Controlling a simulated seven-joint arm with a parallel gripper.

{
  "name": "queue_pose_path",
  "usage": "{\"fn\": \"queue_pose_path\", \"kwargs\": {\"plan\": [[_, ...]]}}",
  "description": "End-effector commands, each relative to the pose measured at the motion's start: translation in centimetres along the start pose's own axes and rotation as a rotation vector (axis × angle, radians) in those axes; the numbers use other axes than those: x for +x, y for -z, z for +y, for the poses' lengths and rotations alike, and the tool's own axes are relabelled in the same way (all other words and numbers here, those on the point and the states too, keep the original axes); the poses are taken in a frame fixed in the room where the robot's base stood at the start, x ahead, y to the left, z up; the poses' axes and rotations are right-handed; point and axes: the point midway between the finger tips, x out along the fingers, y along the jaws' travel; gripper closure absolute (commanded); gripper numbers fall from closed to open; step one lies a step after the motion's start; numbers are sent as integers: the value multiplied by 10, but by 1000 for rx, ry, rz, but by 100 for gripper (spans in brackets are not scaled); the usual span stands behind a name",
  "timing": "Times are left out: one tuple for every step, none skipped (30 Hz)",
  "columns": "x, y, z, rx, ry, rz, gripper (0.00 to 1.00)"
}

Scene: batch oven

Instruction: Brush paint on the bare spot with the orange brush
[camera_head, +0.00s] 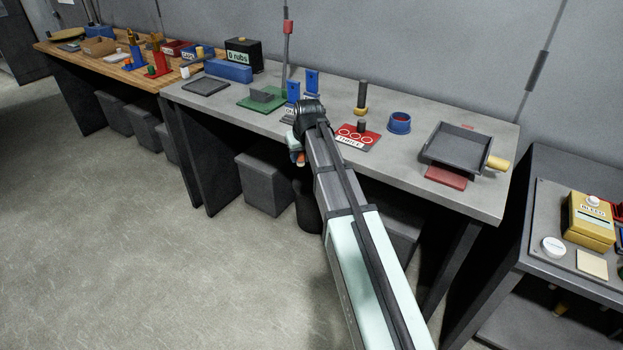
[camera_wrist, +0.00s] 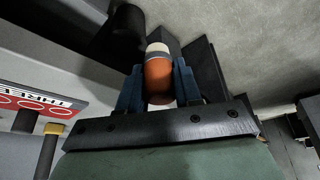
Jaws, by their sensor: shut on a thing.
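My gripper (camera_wrist: 158,82) has two blue fingers closed on the orange brush (camera_wrist: 158,80), an orange barrel with a pale end. In the head view my gripper (camera_head: 296,149) hangs at the front edge of the grey bench, in front of the floor, and a bit of orange (camera_head: 300,159) shows below it. My arm hides part of the bench edge there. The brush's bristles cannot be made out. I cannot tell any bare spot for certain in either view.
The grey bench (camera_head: 235,112) holds a red card marked THREE (camera_head: 350,142), a blue ring-shaped cup (camera_head: 399,123), a dark tray (camera_head: 455,150) and a green plate (camera_head: 262,99). A wooden bench (camera_head: 140,75) with clutter stands left. Grey bins (camera_head: 265,185) sit underneath. A yellow box (camera_head: 590,220) stands right.

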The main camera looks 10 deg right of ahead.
Motion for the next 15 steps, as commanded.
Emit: {"fn": "queue_pose_path", "kwargs": {"plan": [[-8,28,-1,-32,8,6,97],[-12,38,-2,-52,13,6,97],[-20,52,-4,-76,20,8,97],[-25,62,-5,-94,25,9,97],[-30,71,-5,-111,30,9,97],[-38,83,-5,-132,35,11,97],[-43,92,-4,-148,38,12,97],[-48,100,-2,-161,41,13,97],[-56,111,2,-179,44,14,97],[-61,118,6,-190,46,16,97],[-66,124,12,-200,47,17,97],[-71,131,22,-209,47,17,97],[-75,134,31,-215,46,18,97],[-77,136,41,-217,43,19,97],[-80,138,55,-219,40,20,97]]}}
